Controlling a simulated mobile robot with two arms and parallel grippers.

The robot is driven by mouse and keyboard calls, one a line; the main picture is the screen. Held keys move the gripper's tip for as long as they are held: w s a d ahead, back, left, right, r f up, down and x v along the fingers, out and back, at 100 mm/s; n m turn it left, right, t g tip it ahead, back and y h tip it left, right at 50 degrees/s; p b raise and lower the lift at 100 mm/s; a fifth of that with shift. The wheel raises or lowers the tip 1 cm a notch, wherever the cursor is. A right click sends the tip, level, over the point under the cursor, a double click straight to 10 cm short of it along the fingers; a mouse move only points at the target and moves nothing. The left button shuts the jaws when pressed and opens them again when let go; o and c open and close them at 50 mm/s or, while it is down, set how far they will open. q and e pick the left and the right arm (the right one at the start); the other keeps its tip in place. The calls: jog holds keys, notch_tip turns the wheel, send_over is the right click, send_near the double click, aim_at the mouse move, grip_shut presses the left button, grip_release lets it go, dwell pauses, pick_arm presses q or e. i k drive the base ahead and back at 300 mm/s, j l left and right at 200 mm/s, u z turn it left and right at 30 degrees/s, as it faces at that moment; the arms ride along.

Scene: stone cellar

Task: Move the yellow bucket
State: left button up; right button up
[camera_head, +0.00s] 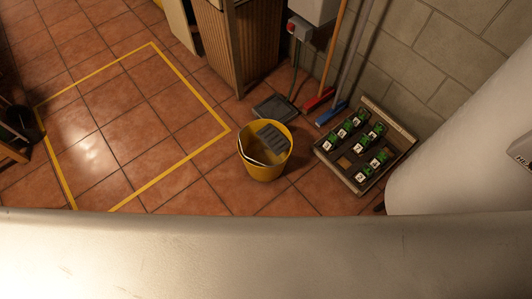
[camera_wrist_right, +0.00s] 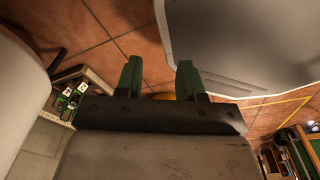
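The yellow bucket (camera_head: 263,174) stands upright on the tiled floor, right of the yellow floor outline and outside it. A grey ridged object (camera_head: 272,138) and something pale are inside it. My right gripper (camera_wrist_right: 158,68) shows in the right wrist view with its two green fingers apart and nothing between the tips. A small yellow patch (camera_wrist_right: 163,96) shows behind its base, probably the bucket, mostly hidden. The right gripper is not visible in the head view. My left gripper is in neither view.
A yellow taped rectangle (camera_head: 193,151) encloses bare floor at left.

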aim_at(263, 165)
jog(key=i+j+z, duration=0.8)
jog(key=j, duration=0.25)
jog(key=i+j+z, duration=0.25)
jog(key=j, duration=0.15)
jog(key=k, duration=0.1)
